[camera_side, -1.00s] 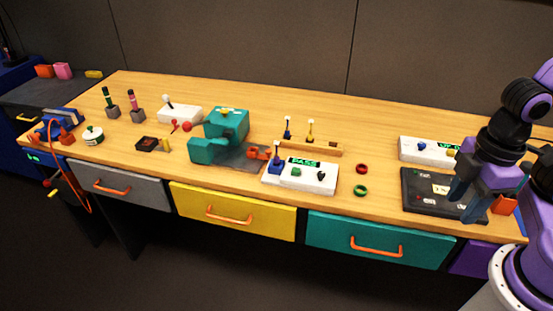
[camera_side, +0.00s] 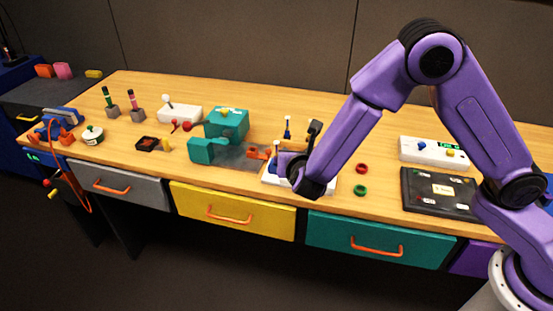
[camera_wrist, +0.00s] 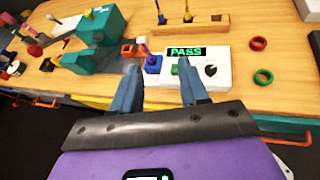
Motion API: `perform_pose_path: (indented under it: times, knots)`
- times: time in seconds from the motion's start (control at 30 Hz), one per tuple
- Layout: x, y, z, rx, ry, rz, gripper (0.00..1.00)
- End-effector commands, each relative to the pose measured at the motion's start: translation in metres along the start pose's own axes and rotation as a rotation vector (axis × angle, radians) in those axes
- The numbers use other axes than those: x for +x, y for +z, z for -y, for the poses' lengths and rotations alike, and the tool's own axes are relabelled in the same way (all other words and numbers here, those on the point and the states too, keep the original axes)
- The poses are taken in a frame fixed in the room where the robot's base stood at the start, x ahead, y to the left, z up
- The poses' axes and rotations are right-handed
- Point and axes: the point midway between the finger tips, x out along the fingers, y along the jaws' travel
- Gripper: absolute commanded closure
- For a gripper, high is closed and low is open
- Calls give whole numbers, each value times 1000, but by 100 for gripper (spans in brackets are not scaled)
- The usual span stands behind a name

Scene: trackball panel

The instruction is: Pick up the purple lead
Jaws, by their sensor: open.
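The fingers point toward a white box (camera_wrist: 222,72) with a green PASS display. A blue plug-like piece (camera_wrist: 153,65) sits at the box's left end, seen between the fingers. Behind it a wooden rack (camera_wrist: 205,22) holds a blue-topped and a yellow-topped upright stick. In the side view my forearm and wrist hide the fingers and most of the white box.
A teal machine (camera_side: 225,124) stands left of the box. A red ring (camera_side: 361,169) and a green ring (camera_side: 360,190) lie to its right. A black panel (camera_side: 425,190) and another white box (camera_side: 430,150) are further right. Bare wood lies behind the rack.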

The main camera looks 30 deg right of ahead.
Motion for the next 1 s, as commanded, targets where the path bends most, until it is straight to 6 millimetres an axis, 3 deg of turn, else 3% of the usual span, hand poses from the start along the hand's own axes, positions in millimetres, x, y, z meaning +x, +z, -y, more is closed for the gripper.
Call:
perform_pose_path:
  times: [0.1, 0.2, 0.37, 0.8, 1.0]
  knots:
    - [9, -12, -20, -96, 54, 38, 56]
    - [13, -16, -27, -131, 76, 53, 56]
    - [30, -16, -29, -138, 78, 57, 56]
    - [111, -12, -36, -136, 79, 56, 56]
    - [131, -11, -38, -137, 81, 55, 56]
